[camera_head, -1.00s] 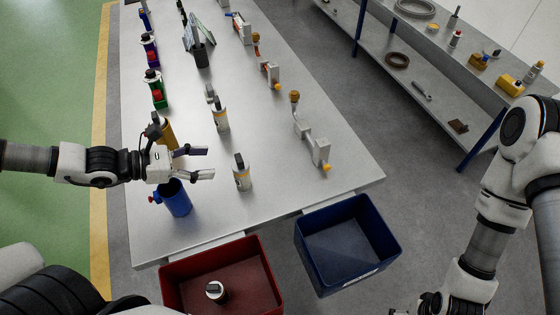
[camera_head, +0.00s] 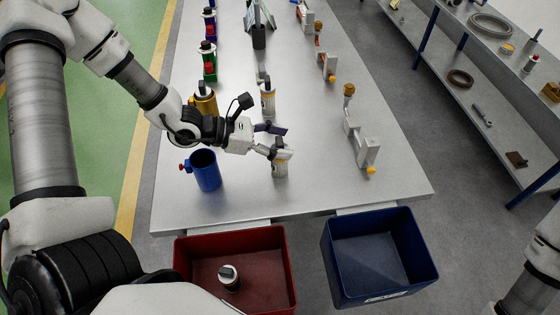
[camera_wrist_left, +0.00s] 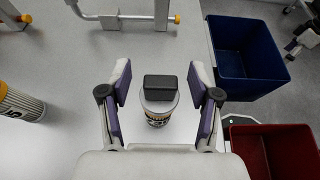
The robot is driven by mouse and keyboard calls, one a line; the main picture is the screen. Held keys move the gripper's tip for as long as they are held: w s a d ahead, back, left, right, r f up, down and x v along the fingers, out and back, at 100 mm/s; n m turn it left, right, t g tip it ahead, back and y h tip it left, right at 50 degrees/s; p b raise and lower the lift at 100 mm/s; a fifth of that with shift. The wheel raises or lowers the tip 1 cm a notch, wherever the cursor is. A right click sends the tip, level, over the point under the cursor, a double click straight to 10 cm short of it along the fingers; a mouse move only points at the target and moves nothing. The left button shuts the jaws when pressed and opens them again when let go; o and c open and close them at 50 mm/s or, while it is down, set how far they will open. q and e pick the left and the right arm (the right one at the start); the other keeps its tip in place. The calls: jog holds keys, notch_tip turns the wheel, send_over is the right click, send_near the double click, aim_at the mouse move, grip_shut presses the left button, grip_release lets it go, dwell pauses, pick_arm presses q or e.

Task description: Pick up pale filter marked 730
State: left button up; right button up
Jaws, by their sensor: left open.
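A pale filter (camera_head: 280,168) with a yellow band stands upright on the table; its marking is too small to read in the head view. In the left wrist view the pale filter (camera_wrist_left: 158,101) with a dark square top stands between the fingers, its label partly hidden. My left gripper (camera_head: 275,140) is open around or just above its top; in the left wrist view the left gripper (camera_wrist_left: 158,92) has a finger on each side, with gaps. A second pale filter (camera_head: 268,101) stands farther back. My right arm shows at the right edge; its gripper is out of view.
A blue cup (camera_head: 206,172) stands left of the filter, with a gold canister (camera_head: 205,104) behind it. A grey bracket (camera_head: 362,148) stands to the right. A red bin (camera_head: 190,262), holding one pale filter (camera_head: 229,278), and a blue bin (camera_head: 380,262) are at the front edge.

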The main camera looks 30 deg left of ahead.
pick_arm(q)
grip_shut()
